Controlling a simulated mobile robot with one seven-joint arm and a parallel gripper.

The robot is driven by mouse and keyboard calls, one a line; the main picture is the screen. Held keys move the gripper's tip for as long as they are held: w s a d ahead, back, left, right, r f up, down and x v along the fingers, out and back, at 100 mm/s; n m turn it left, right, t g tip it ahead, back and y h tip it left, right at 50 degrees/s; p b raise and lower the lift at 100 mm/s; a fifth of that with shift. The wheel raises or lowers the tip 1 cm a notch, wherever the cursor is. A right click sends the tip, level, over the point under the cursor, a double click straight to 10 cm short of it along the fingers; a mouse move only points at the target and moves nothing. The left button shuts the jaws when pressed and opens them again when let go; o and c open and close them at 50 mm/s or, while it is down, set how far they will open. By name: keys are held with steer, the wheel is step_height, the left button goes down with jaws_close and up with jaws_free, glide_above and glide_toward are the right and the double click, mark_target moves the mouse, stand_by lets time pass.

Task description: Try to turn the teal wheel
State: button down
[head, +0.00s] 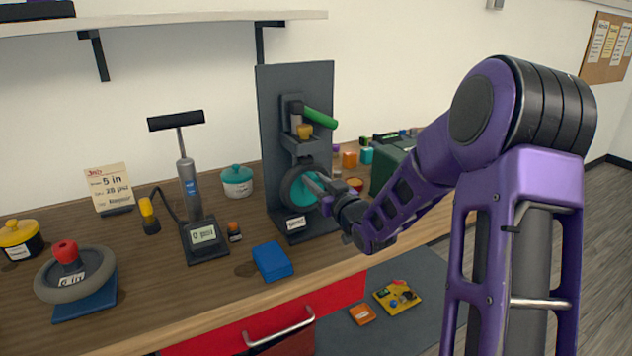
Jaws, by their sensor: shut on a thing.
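The teal wheel (303,192) has a dark tyre and is mounted low on an upright dark stand (275,110) on the bench. A white label sits below it, and a green-handled lever (319,117) is above it. My gripper (322,186) reaches in from the right at the wheel's right side. Its jaws are shut on the wheel, though the exact contact is small and partly hidden. The gripper and wrist cover part of the wheel's right side.
A pump with gauge (190,185), a blue box (272,261), a teal pot (237,183) and a loose tyre (75,274) stand on the bench (150,300). A dark green box (391,171) is behind my forearm. A floor mat (425,285) holds small items.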

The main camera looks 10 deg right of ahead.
stand_by(0.8)
jaws_free()
steer(key=shift+w, duration=0.1)
steer(key=shift+d, duration=0.1)
stand_by(0.4)
steer(key=v, duration=0.8)
steer(key=shift+b, duration=0.3)
stand_by(0.3)
